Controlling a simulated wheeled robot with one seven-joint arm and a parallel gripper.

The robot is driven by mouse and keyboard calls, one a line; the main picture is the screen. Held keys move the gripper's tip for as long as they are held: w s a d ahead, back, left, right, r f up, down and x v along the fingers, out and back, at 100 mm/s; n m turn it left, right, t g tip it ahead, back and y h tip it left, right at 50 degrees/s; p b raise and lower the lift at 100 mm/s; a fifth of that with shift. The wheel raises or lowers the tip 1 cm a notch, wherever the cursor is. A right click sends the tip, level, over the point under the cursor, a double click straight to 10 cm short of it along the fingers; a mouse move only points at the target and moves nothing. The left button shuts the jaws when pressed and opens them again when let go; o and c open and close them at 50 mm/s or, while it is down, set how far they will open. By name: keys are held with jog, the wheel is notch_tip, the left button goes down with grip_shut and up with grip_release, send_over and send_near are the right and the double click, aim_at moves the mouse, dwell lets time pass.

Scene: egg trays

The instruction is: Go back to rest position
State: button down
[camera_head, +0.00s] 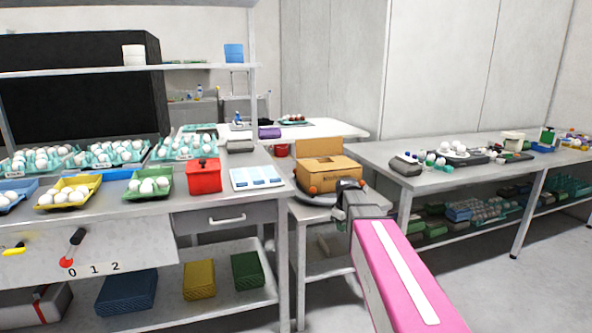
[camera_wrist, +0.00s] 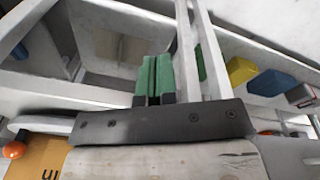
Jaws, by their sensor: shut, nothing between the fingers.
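My gripper (camera_wrist: 154,62) shows in the wrist view with its two green fingers pressed together and nothing between them. In the head view my pink arm reaches forward from the lower right. The arm's dark end is in front of the open cardboard box (camera_head: 328,172) on the small table between the benches. The fingers cannot be made out in the head view. In the wrist view part of the cardboard box (camera_wrist: 38,158) shows at the lower left, beside the gripper's mount. No object is held.
The left bench holds egg trays in yellow (camera_head: 69,192), green (camera_head: 149,186) and blue, and a red box (camera_head: 204,176). Folded trays lie on its lower shelf (camera_head: 230,288). The right bench (camera_head: 440,182) carries several items. Grey floor is free at the lower right.

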jog(key=s+f+m, duration=0.4)
jog(key=s+f, duration=0.3)
jog(key=s, duration=0.3)
jog(key=s+d+f+m+g, duration=0.1)
jog(key=s+f+m, duration=0.4)
jog(key=s, duration=0.5)
jog(key=shift+f, duration=0.95)
